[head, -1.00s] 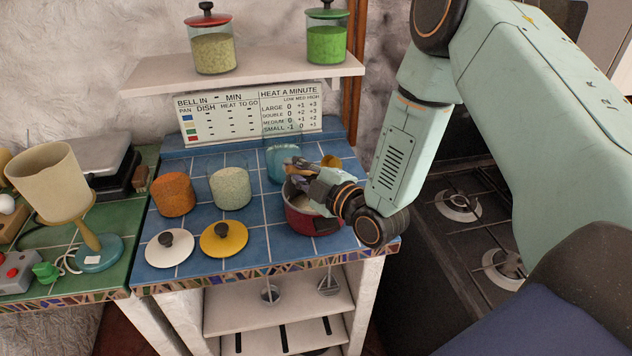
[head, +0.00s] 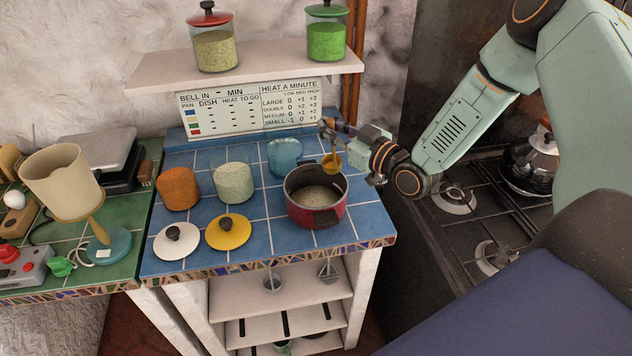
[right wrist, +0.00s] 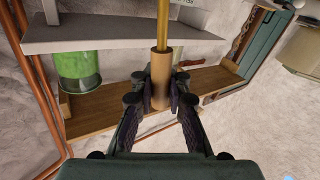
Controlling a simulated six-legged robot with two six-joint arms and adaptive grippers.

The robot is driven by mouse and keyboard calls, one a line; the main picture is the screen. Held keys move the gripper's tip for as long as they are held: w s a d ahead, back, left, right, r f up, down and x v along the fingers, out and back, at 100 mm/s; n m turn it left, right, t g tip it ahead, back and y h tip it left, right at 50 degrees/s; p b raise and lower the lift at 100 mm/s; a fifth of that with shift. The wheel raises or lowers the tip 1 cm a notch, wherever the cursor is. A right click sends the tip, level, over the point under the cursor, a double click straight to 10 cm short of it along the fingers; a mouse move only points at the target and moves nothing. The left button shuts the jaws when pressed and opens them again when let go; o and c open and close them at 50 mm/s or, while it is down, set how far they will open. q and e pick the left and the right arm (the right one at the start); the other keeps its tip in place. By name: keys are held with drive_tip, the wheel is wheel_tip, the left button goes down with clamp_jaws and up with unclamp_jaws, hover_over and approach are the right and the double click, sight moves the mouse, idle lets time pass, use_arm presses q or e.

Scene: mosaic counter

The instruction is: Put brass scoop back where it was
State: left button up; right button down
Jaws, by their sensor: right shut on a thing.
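The brass scoop (head: 332,161) hangs from my right gripper (head: 334,130), bowl down, above the back right of the blue tiled counter. In the right wrist view my right gripper (right wrist: 160,85) is shut on the scoop's wooden handle (right wrist: 160,78), and the brass shaft runs up out of frame. The red pot (head: 318,208) stands just in front of the scoop, with pale grains inside. A blue glass jar (head: 284,157) stands left of the scoop. My left gripper is not in view.
Jars of orange (head: 178,188) and pale grains (head: 234,180) stand left of the pot. A white lid (head: 176,246) and a yellow lid (head: 230,232) lie in front. A shelf (head: 150,80) with two lidded jars overhangs the back. A dark stove (head: 470,225) is to the right.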

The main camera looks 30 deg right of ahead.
drive_tip(key=shift+w+d+m, duration=0.25)
drive_tip(key=shift+d+m, duration=0.75)
drive_tip(key=shift+d, duration=0.05)
